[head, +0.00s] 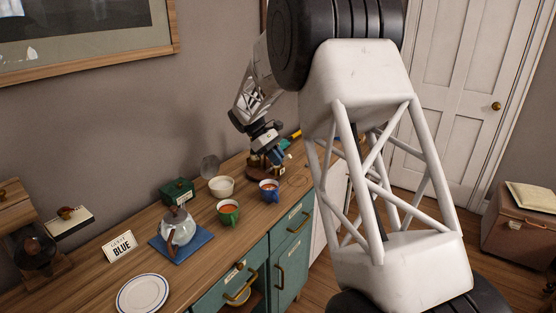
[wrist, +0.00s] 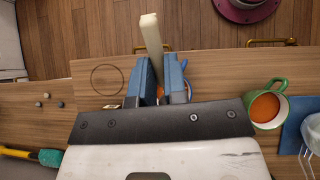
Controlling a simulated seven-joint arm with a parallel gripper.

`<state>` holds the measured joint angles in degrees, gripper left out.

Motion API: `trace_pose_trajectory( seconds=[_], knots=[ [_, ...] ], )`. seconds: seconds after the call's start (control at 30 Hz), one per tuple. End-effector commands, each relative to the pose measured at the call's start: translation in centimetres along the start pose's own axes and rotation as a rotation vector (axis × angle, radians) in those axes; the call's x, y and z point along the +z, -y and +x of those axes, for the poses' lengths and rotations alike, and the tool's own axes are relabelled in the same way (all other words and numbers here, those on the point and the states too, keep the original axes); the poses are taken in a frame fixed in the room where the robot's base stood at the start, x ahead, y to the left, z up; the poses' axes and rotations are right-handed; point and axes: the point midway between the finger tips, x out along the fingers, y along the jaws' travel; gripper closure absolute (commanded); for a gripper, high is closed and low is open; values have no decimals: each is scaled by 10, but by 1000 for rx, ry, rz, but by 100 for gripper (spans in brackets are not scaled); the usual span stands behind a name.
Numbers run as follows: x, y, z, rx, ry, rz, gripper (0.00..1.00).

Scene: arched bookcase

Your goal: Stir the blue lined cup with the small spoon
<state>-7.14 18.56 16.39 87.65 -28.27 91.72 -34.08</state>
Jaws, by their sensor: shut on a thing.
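My gripper (wrist: 153,82) has blue fingers and is shut on the pale cream handle of the small spoon (wrist: 153,42) in the wrist view. The handle's end sticks out past the fingers; the spoon's other end is hidden. The blue cup (head: 268,191), with orange-brown liquid, stands near the counter's front edge in the head view. My gripper (head: 279,157) is above it and slightly to the right. In the wrist view the cup is mostly hidden behind the fingers, with a sliver of orange between them. I cannot tell whether the spoon is in the liquid.
A green cup (head: 228,212) of similar liquid stands left of the blue cup. A white bowl (head: 221,187) and green box (head: 178,191) stand behind.

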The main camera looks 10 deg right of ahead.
Motion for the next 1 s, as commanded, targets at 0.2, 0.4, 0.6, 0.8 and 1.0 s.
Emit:
trace_pose_trajectory(
  seconds=[0.2,0.4,0.6,0.8,1.0],
  knots=[
    [-4,-2,-5,132,114,-109,100],
    [-8,-6,-15,252,228,-206,100],
    [-11,-7,-22,320,300,-262,100],
    [-11,-8,-24,334,316,-274,100],
    [-11,-8,-24,333,315,-273,100]
  ],
)
